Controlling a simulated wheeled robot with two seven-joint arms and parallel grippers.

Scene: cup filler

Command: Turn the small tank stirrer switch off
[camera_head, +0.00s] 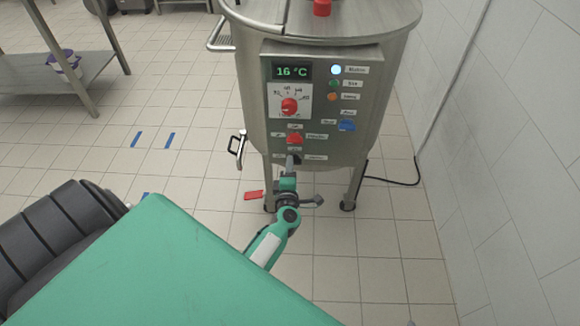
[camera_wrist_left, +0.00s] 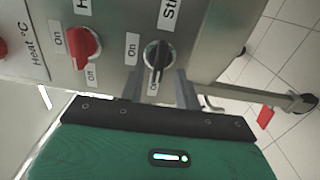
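The stirrer switch is a black knob on the lower edge of the tank's control panel. It shows small in the head view (camera_head: 292,159) and close up in the left wrist view (camera_wrist_left: 157,55), beside a partly cut-off label reading "Sti". Its grip bar stands about upright in the wrist view, with an "On" label to its left and a partly hidden label below. My left gripper (camera_head: 291,168) is at the panel, fingers apart on either side of the bar's lower end, with gaps visible in the wrist view (camera_wrist_left: 160,88). My right gripper is in neither view.
The steel tank (camera_head: 250,100) stands on legs near the right wall. A red heat knob (camera_head: 294,139) sits just above the switch, a red dial (camera_head: 289,106) and a blue knob (camera_head: 347,125) higher up. A red handle (camera_head: 254,195) shows low beside my left gripper.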

